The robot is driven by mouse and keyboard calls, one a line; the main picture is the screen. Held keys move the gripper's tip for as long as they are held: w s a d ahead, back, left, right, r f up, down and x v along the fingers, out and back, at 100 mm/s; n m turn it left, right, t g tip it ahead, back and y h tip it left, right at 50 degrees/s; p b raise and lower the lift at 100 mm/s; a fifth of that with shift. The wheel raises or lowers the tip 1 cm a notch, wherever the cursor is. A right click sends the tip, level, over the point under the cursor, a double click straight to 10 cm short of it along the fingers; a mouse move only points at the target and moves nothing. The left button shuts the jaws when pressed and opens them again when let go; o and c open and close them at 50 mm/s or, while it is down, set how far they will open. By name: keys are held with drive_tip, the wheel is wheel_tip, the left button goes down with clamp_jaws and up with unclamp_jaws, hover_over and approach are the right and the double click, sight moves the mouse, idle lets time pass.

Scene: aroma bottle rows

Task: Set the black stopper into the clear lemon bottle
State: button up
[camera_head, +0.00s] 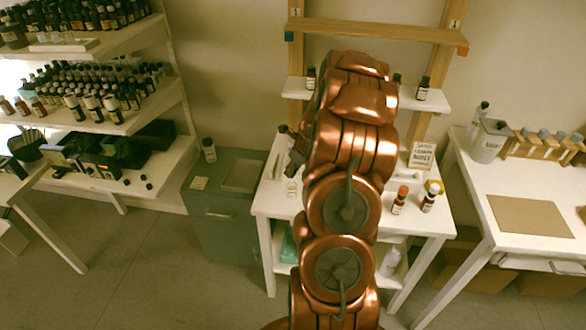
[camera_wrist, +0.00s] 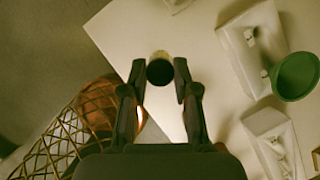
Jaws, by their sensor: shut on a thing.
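My gripper (camera_wrist: 160,76) is shut on the black stopper (camera_wrist: 160,72), which shows as a dark round disc between the fingertips in the wrist view. A pale yellowish round shape (camera_wrist: 160,54) shows just beyond the stopper; it may be the clear lemon bottle, and I cannot tell whether they touch. In the head view my gripper (camera_head: 297,150) is over the left part of the white table (camera_head: 267,203). A small clear bottle (camera_head: 291,188) stands near that table's left edge, below the gripper. My arm hides the table's middle.
An orange-capped bottle (camera_head: 400,199) and a yellow-capped bottle (camera_head: 431,195) stand at the table's right, before a small sign (camera_head: 422,155). The wrist view shows a green round dish (camera_wrist: 296,76) and white holders (camera_wrist: 252,45). A grey cabinet (camera_head: 216,232) stands left.

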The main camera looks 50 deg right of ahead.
drive_tip(key=shift+f, duration=1.4)
idle(0.6)
drive_tip(key=o, duration=1.1)
drive_tip(key=v, duration=1.2)
